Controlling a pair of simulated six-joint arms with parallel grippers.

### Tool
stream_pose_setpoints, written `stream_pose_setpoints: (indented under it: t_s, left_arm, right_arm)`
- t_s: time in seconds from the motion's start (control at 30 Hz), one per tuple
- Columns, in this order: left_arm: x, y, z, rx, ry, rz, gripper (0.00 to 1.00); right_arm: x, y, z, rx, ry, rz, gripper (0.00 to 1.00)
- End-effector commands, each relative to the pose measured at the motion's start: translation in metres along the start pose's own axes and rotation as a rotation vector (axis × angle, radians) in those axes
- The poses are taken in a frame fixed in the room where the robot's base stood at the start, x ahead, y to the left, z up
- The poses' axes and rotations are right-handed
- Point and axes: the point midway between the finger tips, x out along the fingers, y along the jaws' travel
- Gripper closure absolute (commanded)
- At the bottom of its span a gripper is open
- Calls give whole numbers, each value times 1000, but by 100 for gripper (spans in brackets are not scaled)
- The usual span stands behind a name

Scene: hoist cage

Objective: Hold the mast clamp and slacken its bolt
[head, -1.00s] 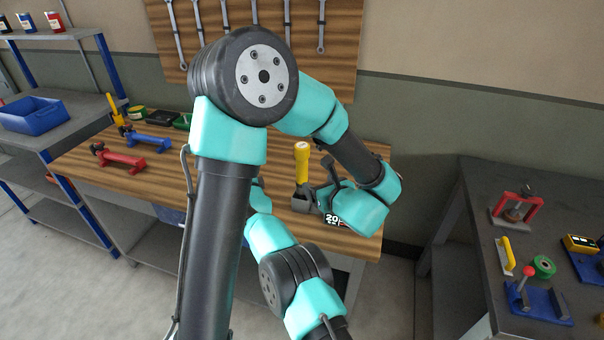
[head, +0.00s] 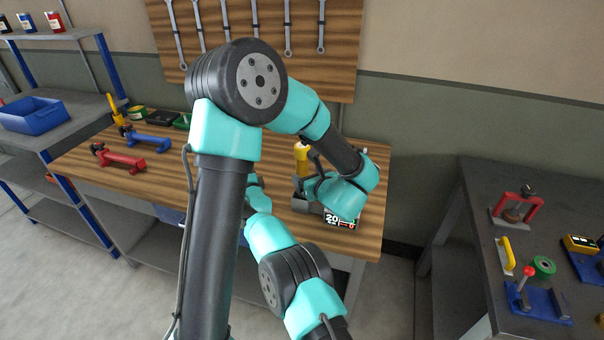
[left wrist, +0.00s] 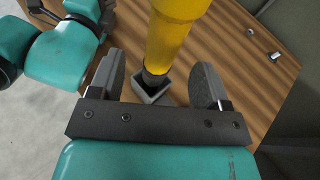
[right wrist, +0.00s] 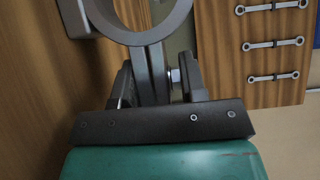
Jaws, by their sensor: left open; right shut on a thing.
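The yellow-handled tool (head: 302,152) stands upright in a grey square holder (head: 300,205) on the wooden bench. My left gripper (head: 303,184) is open at the tool. In the left wrist view, the yellow tool (left wrist: 172,40) shows between the spread fingers of my left gripper (left wrist: 158,78), with its lower end in the holder (left wrist: 153,96). In the right wrist view, my right gripper (right wrist: 157,75) is shut on the two lugs of the grey mast clamp (right wrist: 148,38). A bolt head (right wrist: 174,76) shows beside the lugs, near the right finger. The clamp and right gripper are hidden in the head view.
A box with a lit number display (head: 341,218) stands on the bench right beside my left gripper. Wrenches (head: 288,25) hang on the wall board. A dark side table (head: 480,200) holds several fixtures.

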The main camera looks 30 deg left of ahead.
Motion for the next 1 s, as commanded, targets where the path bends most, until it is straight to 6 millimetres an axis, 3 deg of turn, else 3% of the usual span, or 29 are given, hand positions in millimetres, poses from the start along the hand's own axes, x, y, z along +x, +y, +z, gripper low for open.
stream_pose_setpoints:
  t_s: [0.17,0.5,1.0]
  left_arm:
    - [10,-1,0,-1,0,1,29]
    - [50,-3,-1,-1,0,1,29]
    - [52,-3,-1,0,0,0,29]
  right_arm:
    - [0,0,0,0,0,-1,100]
    - [0,0,0,0,0,-1,100]
    - [0,0,0,0,0,-1,100]
